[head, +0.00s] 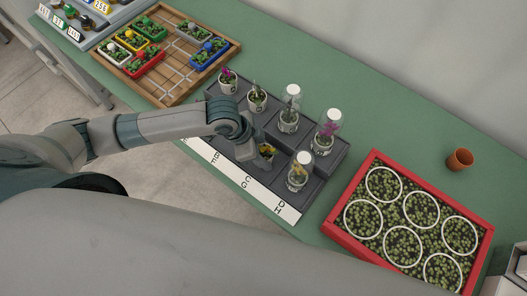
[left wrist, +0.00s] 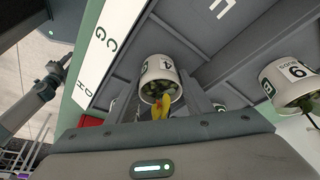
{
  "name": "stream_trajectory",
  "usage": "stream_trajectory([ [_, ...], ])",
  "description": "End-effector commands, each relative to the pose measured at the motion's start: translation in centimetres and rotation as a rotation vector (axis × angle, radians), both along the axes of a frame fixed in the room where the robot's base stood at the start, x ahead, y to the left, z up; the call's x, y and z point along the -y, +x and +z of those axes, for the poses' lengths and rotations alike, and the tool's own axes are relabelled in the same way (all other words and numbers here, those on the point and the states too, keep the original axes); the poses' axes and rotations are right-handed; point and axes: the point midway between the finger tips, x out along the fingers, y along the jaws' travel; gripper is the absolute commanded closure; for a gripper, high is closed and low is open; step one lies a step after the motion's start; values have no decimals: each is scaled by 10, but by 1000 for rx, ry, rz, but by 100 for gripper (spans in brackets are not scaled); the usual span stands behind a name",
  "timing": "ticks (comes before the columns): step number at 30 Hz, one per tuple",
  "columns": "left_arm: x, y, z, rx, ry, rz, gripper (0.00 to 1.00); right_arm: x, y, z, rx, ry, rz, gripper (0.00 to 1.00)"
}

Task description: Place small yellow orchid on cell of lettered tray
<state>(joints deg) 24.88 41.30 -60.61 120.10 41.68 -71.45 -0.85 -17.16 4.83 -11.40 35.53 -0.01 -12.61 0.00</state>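The small yellow orchid (head: 265,152) is in a white pot at the front part of the dark grey lettered tray (head: 332,160). The pot (left wrist: 158,70) shows a 4 in the left wrist view, with the yellow bloom (left wrist: 161,106) in front of it. My left gripper (head: 250,148) is down at this pot, its fingers on both sides of it. I cannot tell whether they press on it or whether the pot touches the tray. A white strip (head: 235,176) with letters runs along the tray's front.
On the tray stand a purple orchid (head: 228,80), another open pot (head: 257,99) and glass-covered pots (head: 299,171), (head: 290,108), (head: 325,132). A red planter (head: 345,249) with white rings stands at the right, a wooden tray (head: 228,47) with coloured boxes behind left. A terracotta pot (head: 460,160) stands far right.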

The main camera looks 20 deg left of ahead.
Motion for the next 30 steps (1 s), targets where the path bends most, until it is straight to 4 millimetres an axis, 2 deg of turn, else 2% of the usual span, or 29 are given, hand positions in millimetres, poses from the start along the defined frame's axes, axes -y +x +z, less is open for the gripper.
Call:
stream_trajectory([
  [1, 0, 0, 0, 0, 0, 0, 42, 0, 0, 0, 0, 0, 0, 69],
  [2, 0, 0, 0, 0, 0, 0, 35, 0, 0, 0, 0, 0, 0, 69],
  [17, -2, 0, 7, 0, 1, 0, 35, -7, 0, -2, -1, 7, -2, 69],
  [23, -11, -4, 29, 2, 0, 0, 35, -9, 0, -7, 0, 9, -1, 69],
  [30, -25, -11, 69, 3, -1, -1, 35, -8, -1, -15, -1, 8, -1, 69],
])
